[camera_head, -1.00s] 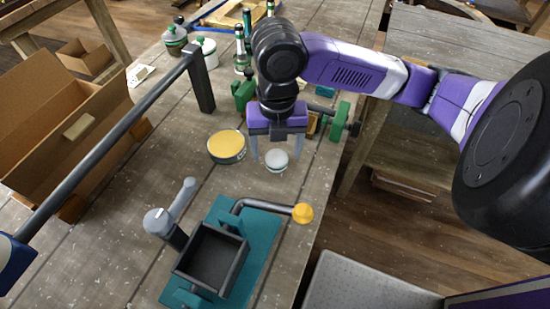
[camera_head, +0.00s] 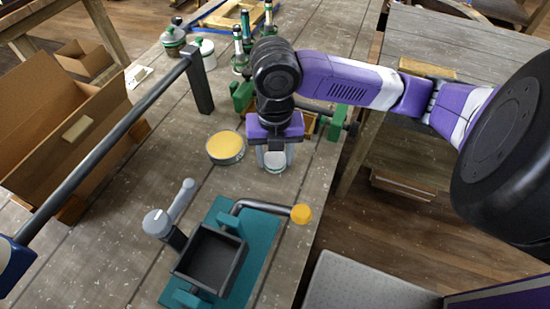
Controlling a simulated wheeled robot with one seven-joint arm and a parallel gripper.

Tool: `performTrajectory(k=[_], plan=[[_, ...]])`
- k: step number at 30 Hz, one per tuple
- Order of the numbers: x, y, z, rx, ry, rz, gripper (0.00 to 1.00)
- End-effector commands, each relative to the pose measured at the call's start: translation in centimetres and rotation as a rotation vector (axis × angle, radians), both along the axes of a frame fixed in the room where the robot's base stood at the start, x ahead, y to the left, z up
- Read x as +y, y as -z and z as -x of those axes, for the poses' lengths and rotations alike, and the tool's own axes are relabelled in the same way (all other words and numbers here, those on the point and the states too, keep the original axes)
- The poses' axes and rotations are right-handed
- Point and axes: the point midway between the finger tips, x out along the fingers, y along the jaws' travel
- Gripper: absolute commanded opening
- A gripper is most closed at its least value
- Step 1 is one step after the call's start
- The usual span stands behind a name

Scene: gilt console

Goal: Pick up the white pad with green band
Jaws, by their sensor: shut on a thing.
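The white pad with green band (camera_head: 275,161) is a small round piece with a pale top, on the wooden table just right of a yellow-topped round tin. My gripper (camera_head: 274,157) points down over it, with its fingers closed on its two sides. The fingers cover part of the pad's sides, so little of the green band shows. I cannot tell any gap between the pad and the table.
The yellow-topped tin (camera_head: 226,147) stands close left of my gripper. A teal base with a dark box and a yellow-knobbed crank (camera_head: 301,214) is in front. Green bottles (camera_head: 239,48) and a green clamp (camera_head: 338,122) stand behind. A dark rail (camera_head: 110,140) crosses at left.

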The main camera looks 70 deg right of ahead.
Motion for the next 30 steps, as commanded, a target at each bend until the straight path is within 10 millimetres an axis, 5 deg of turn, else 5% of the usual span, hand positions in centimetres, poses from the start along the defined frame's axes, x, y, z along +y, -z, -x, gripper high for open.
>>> performTrajectory(k=[11,24,30], plan=[[0.0,-2.6,-0.1,-0.002,-0.002,0.002,0.09],[-0.1,-14.5,-0.1,-0.002,-0.002,0.006,0.09],[-0.1,-18.1,0.0,-0.002,-0.001,0.004,0.09]])
